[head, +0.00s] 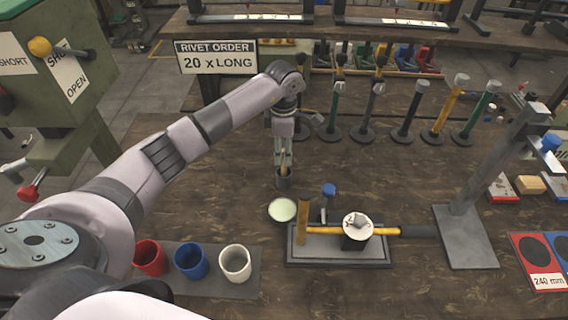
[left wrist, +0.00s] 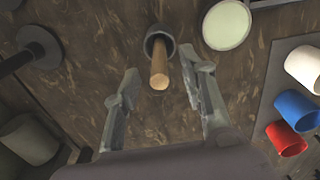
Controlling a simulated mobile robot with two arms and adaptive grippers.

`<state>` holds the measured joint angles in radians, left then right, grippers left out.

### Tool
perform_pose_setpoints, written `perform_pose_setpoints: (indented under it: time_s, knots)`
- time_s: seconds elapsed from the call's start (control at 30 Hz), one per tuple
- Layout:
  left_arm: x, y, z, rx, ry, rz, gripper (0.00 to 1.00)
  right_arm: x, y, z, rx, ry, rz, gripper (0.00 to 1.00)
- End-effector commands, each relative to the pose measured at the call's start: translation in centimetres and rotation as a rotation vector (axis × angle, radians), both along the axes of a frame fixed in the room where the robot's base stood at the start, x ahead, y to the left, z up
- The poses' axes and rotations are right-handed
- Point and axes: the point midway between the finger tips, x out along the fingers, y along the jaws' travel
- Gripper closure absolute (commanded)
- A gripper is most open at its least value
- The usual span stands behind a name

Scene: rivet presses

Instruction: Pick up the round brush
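A round wooden handle (left wrist: 159,72), which looks like the round brush, stands in a small dark cup (left wrist: 158,42). Its lower end is hidden inside the cup. In the head view the same dark cup (head: 284,182) is on the table below my left gripper (head: 284,158). In the left wrist view my left gripper (left wrist: 160,82) is open, with a finger on each side of the handle's line and clear space between them. The fingers do not appear to touch the handle. My right gripper is not in view.
A dish of pale green stuff (head: 282,210) stands just beside the cup. Red, blue and white cups (head: 235,262) stand front left. Several upright tools stand behind, a metal stand (head: 465,235) at right.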

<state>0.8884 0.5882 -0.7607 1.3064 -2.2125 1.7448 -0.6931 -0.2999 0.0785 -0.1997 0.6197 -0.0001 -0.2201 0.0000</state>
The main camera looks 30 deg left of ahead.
Motion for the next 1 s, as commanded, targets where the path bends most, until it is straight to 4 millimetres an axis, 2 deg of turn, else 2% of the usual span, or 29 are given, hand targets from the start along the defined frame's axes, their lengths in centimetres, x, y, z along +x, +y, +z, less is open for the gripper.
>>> perform_pose_setpoints:
  time_s: [0.13,0.37,0.9,1.0]
  knots:
    - [0.0,0.01,-1.13,0.0,0.0,0.001,0.62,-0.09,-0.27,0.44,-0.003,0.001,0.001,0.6]
    - [0.03,0.04,-1.28,0.0,-0.001,0.0,0.62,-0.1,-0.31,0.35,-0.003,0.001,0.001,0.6]
    - [0.03,0.05,-1.24,0.0,-0.001,0.0,0.98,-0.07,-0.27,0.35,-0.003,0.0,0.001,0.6]
    - [0.03,0.05,-1.24,0.0,-0.001,0.0,1.0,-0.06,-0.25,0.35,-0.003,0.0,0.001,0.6]
